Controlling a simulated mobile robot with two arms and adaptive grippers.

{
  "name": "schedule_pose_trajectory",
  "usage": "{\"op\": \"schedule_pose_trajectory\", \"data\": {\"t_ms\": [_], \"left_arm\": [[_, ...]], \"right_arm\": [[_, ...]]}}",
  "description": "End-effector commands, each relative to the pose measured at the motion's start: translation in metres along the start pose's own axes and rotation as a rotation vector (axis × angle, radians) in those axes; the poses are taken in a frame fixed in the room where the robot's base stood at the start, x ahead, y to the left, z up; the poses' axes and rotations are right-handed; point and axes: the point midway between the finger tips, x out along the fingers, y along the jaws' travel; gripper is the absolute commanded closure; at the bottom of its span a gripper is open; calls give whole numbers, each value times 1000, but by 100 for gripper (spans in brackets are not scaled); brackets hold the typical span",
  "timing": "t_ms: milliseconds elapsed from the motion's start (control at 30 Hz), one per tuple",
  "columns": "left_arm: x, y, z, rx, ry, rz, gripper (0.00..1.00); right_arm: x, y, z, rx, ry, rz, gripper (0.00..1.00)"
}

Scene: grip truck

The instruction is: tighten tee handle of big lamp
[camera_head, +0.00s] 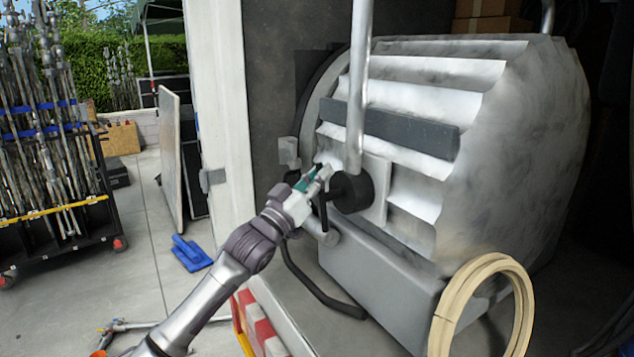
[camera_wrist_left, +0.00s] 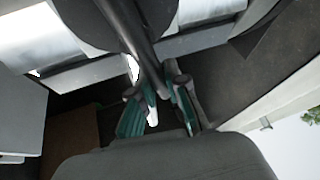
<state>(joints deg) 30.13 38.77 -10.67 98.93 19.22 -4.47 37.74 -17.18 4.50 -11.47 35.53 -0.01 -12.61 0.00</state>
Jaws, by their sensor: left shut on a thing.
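The big lamp (camera_head: 520,140) is a large grey drum with ribbed metal plates, standing inside the truck. A black round joint (camera_head: 353,191) sits on its side near an upright metal pole (camera_head: 358,90). A dark tee handle (camera_head: 322,212) shows by this joint. My left gripper (camera_head: 318,180) is at the handle, left of the joint. In the left wrist view the handle's dark bar (camera_wrist_left: 148,62) runs down between the green-padded fingers of the gripper (camera_wrist_left: 160,105), which are shut on it. The fingers partly hide its end. My right gripper is not in view.
A white truck door post (camera_head: 228,120) stands left of the lamp. A rack of metal stands (camera_head: 45,150) is at far left. A blue object (camera_head: 190,252) lies on the pavement.

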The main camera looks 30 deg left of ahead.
Motion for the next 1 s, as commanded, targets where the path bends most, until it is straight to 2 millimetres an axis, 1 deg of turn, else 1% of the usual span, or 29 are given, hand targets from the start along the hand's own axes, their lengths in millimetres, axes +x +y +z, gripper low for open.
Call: {"op": "schedule_pose_trajectory", "data": {"t_ms": [33, 300, 733, 767, 900, 1000], "left_arm": [[0, 0, 0, 21, 6, 9, 100], [0, 4, -2, 74, 18, 38, 100], [0, 4, -2, 79, 20, 41, 100], [0, 4, -2, 79, 20, 41, 83], [0, 4, -2, 78, 19, 41, 60], [0, 4, -1, 78, 18, 41, 60]], "right_arm": [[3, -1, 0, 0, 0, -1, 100], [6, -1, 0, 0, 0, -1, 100], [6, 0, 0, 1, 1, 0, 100], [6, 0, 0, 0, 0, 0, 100], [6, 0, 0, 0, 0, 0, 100], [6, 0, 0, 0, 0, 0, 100]]}}
